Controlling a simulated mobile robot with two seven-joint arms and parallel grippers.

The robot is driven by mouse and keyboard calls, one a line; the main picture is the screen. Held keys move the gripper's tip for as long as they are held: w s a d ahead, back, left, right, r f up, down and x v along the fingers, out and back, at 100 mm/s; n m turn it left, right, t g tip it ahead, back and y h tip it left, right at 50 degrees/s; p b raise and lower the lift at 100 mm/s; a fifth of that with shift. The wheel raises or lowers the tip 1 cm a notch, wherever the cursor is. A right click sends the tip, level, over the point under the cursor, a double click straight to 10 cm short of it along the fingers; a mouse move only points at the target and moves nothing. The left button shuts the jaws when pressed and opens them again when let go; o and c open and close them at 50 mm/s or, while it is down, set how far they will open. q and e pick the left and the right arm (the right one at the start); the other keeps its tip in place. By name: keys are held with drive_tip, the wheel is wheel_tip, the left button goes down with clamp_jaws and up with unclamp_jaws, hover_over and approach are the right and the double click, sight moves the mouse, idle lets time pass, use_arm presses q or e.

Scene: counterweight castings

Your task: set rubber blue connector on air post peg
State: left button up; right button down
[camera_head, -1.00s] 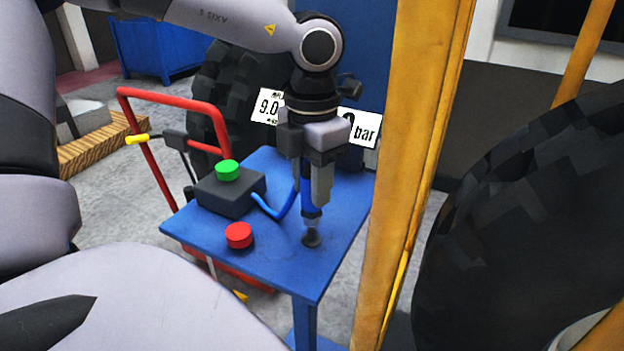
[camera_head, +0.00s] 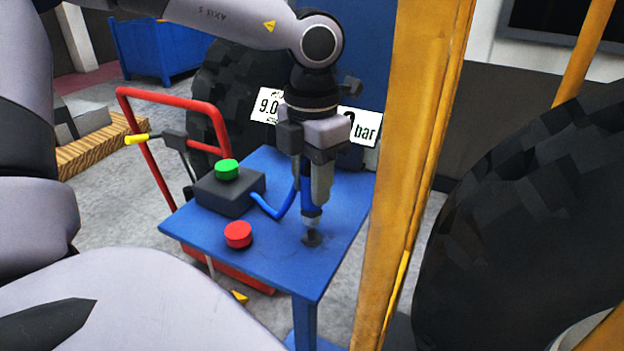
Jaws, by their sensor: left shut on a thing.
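My left gripper (camera_head: 311,193) points down over the blue table and is shut on the blue connector (camera_head: 312,212). The connector hangs upright between the fingers, which hide its upper part. Its lower end is right at the air post peg (camera_head: 312,238), a short dark post on the table top. I cannot tell how far it is seated on the peg. A blue hose (camera_head: 270,209) runs from the connector's side to a dark box (camera_head: 229,193). My right gripper is not in view.
The blue table (camera_head: 275,262) carries a green button (camera_head: 227,169) on the dark box and a red button (camera_head: 238,234). A yellow post (camera_head: 412,150) stands close at right. A red-handled cart (camera_head: 165,97) and large tyres (camera_head: 530,220) are around it.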

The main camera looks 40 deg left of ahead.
sight(311, 213)
use_arm(q)
drive_tip(key=shift+b, duration=0.55)
idle(0.9)
drive_tip(key=shift+f, duration=0.2)
drive_tip(key=shift+f+b, duration=0.3)
drive_tip(key=shift+b, duration=0.25)
drive_tip(key=shift+f+b, duration=1.25)
drive_tip(key=shift+b, duration=0.1)
drive_tip(key=o, duration=1)
drive_tip(key=shift+o, duration=0.2)
